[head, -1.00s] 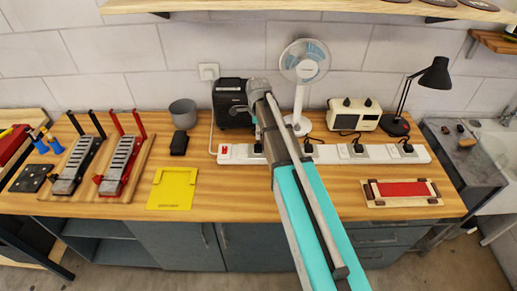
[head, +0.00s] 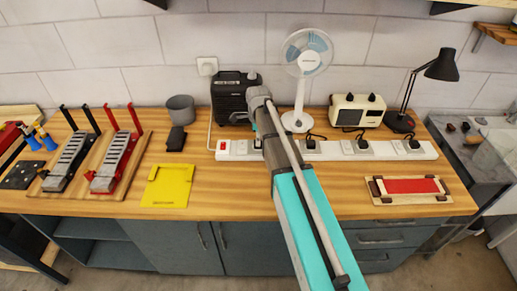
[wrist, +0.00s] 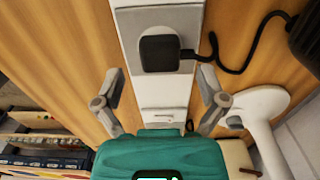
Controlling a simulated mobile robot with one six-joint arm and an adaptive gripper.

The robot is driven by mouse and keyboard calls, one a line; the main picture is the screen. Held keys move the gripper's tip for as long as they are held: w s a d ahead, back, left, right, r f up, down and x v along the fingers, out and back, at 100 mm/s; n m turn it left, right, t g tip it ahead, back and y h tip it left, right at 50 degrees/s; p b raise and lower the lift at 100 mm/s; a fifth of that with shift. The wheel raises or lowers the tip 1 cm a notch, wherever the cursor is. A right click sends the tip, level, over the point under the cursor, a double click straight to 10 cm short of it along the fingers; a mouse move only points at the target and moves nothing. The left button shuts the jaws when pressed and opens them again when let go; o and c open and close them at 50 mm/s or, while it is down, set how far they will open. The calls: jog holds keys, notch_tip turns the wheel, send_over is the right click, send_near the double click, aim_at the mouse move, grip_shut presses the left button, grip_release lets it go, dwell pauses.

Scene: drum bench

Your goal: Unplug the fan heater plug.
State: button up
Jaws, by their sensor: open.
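A square black plug (wrist: 160,52) sits in the white power strip (wrist: 160,98) in the wrist view. Its black cord (wrist: 240,70) runs right to the edge of a black appliance (wrist: 306,38), which looks like the black box-shaped heater (head: 232,95) behind the strip in the head view. My gripper (wrist: 161,82) is open and empty. Its fingers are on either side of the strip, just below the plug in the picture, and do not hold it. In the head view my arm hides the gripper and part of the strip's left half.
More plugs stand in the strip to the right, near a white fan (head: 306,62), a cream radio-like appliance (head: 356,110) and a black lamp (head: 438,68). A grey cup (head: 181,108) and a yellow sheet (head: 167,186) lie left.

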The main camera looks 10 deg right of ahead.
jog(key=shift+f+b, duration=1.05)
jog(key=shift+f, duration=0.3)
dwell(0.4)
jog(key=c, duration=1.2)
jog(key=shift+r, duration=0.1)
jog(key=shift+w+r, duration=0.1)
jog(key=shift+r, duration=0.05)
jog(key=shift+r+p, duration=0.5)
jog(key=shift+p, duration=0.3)
jog(key=shift+r+p, duration=0.55)
jog(key=shift+r, duration=0.05)
jog(key=shift+r+p, duration=1.4)
jog(key=shift+r, duration=0.25)
